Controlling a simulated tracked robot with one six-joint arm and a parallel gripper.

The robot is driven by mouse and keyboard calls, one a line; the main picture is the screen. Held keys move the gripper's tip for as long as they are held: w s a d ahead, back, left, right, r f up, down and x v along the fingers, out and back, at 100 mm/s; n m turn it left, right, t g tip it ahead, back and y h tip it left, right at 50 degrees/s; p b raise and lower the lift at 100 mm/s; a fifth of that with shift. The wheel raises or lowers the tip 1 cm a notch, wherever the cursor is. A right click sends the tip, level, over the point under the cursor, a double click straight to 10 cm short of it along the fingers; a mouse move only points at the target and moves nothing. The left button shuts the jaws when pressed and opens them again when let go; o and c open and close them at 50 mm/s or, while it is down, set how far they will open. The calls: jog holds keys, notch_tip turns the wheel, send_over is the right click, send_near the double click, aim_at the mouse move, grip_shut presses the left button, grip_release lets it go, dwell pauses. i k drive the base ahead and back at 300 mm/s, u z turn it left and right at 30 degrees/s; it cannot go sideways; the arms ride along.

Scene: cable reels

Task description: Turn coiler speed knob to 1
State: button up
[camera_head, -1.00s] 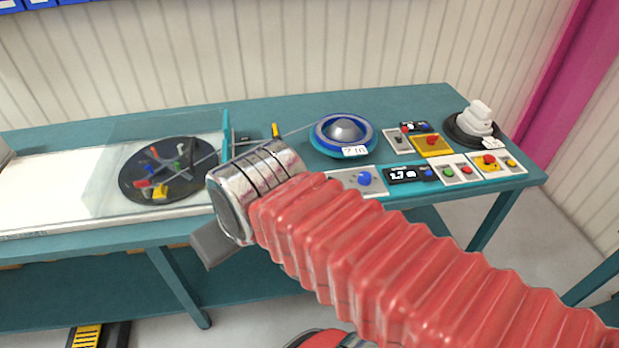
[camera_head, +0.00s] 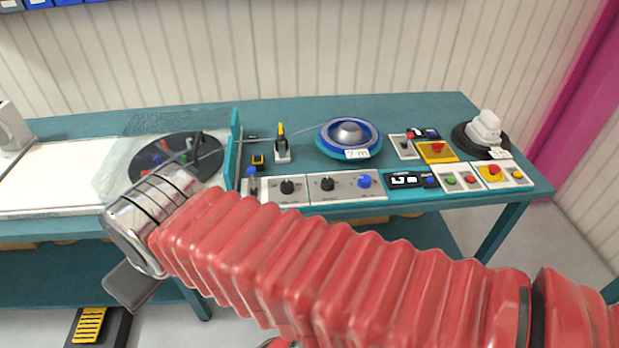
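A white control panel (camera_head: 308,195) runs along the bench's front edge. It carries a black knob (camera_head: 287,187), a second black knob (camera_head: 327,184) and a blue knob (camera_head: 365,181). The labels are too small to read, so I cannot tell which knob is the coiler speed knob or its setting. My gripper (camera_head: 133,288) shows as a grey finger below the chrome wrist, in front of the bench and left of the panel. It is apart from all knobs. My wrist hides the rest of it, so its opening cannot be told.
A black turntable (camera_head: 160,175) sits behind a clear guard at left. A blue reel (camera_head: 348,138) stands behind the panel. To the right are a display (camera_head: 405,180), a yellow-and-red switch (camera_head: 437,152), buttons (camera_head: 460,179) and a white reel (camera_head: 487,130). My red arm crosses the foreground.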

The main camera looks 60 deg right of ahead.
aim_at(328, 184)
jog(key=u, duration=0.35)
jog(key=k, duration=1)
jog(key=z, duration=0.95)
jog(key=i, duration=1)
jog(key=z, duration=0.05)
